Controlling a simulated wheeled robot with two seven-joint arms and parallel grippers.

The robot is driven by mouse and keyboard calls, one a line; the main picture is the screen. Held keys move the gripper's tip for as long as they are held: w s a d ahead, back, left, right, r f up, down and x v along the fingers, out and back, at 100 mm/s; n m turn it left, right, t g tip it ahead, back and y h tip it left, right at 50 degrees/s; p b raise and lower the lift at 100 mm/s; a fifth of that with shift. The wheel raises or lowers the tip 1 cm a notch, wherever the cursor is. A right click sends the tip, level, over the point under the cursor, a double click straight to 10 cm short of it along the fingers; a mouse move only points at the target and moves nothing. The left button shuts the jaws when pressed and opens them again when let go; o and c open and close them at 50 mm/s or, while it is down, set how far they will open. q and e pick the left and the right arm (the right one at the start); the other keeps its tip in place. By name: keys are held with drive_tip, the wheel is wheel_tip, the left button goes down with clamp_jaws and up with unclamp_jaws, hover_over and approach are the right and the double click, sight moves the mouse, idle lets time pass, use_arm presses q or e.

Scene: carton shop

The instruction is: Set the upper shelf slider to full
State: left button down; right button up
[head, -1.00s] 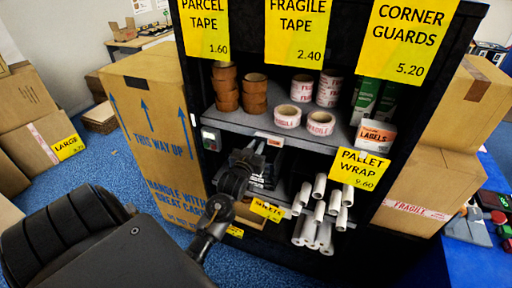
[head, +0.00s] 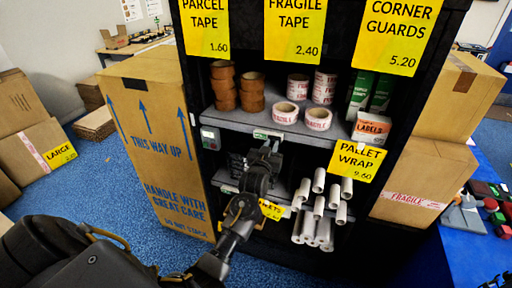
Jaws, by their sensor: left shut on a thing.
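The upper shelf (head: 318,128) is grey and holds tape rolls and boxes. On its front edge is a small slider strip (head: 262,134), whose visible part shows green and white. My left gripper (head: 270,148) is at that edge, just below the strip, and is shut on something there. The fingers hide what they hold, probably the slider's knob. My right gripper is not in view.
Brown tape rolls (head: 223,84), fragile tape rolls (head: 318,119) and a labels box (head: 371,128) stand on the upper shelf. White wrap rolls (head: 319,205) lie below. A tall carton (head: 150,150) stands left of the rack; a blue table (head: 465,235) is at right.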

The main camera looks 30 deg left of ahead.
use_arm(q)
drive_tip(key=shift+d+f, duration=0.1)
drive_tip(key=shift+d, duration=0.15)
drive_tip(key=c, duration=1.5)
unclamp_jaws()
drive_tip(key=shift+w, duration=0.1)
drive_tip(key=shift+o, duration=1)
drive_tip(key=shift+d, duration=0.1)
drive_tip(key=shift+s, duration=0.2)
drive_tip(key=b+v, duration=0.3)
drive_tip(key=v, duration=0.7)
drive_tip(key=shift+s, duration=0.15)
